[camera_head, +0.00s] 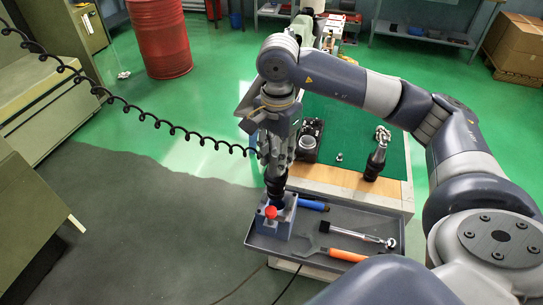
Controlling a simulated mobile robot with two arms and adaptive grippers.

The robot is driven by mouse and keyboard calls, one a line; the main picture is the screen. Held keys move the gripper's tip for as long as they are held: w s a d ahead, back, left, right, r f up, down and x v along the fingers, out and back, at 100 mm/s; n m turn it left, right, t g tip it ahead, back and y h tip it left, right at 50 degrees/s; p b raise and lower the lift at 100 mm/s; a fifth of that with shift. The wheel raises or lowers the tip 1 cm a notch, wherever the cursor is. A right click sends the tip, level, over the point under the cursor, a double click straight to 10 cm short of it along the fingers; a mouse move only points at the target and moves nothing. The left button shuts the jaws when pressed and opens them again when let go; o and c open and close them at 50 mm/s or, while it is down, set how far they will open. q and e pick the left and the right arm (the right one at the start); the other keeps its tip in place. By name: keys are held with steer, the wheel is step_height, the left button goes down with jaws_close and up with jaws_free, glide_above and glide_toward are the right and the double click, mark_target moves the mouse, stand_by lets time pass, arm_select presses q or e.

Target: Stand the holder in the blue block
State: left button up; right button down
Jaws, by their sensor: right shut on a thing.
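The blue block (285,222) sits at the left end of the grey tray on the cart. A red-topped piece (270,212) stands at its front. My right gripper (275,163) points down above the block, its fingers shut on the dark holder (275,187). The holder is about upright, and its lower end meets the back part of the block in the picture. The red piece and the block's edge partly hide that end, so I cannot tell how deep it sits. My left gripper is not in view.
A coiled black cable (150,117) hangs at left.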

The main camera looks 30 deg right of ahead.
mark_target(278, 177)
steer(key=shift+d+f, duration=0.3)
steer(key=shift+d, duration=0.1)
steer(key=shift+d+f+b, duration=0.1)
steer(key=shift+f+b, duration=0.1)
steer(key=shift+b, duration=0.1)
steer(key=shift+f, duration=0.45)
steer(key=shift+a+f+b, duration=0.3)
steer(key=shift+f+b, duration=0.15)
steer(key=shift+d+f, duration=0.1)
steer(key=shift+f, duration=0.4)
steer(key=shift+f+b, duration=1.3)
steer(key=shift+f, duration=0.7)
steer(key=shift+f+b, duration=0.95)
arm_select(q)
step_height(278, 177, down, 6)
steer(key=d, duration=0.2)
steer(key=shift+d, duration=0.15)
arm_select(e)
steer(key=shift+f, duration=0.2)
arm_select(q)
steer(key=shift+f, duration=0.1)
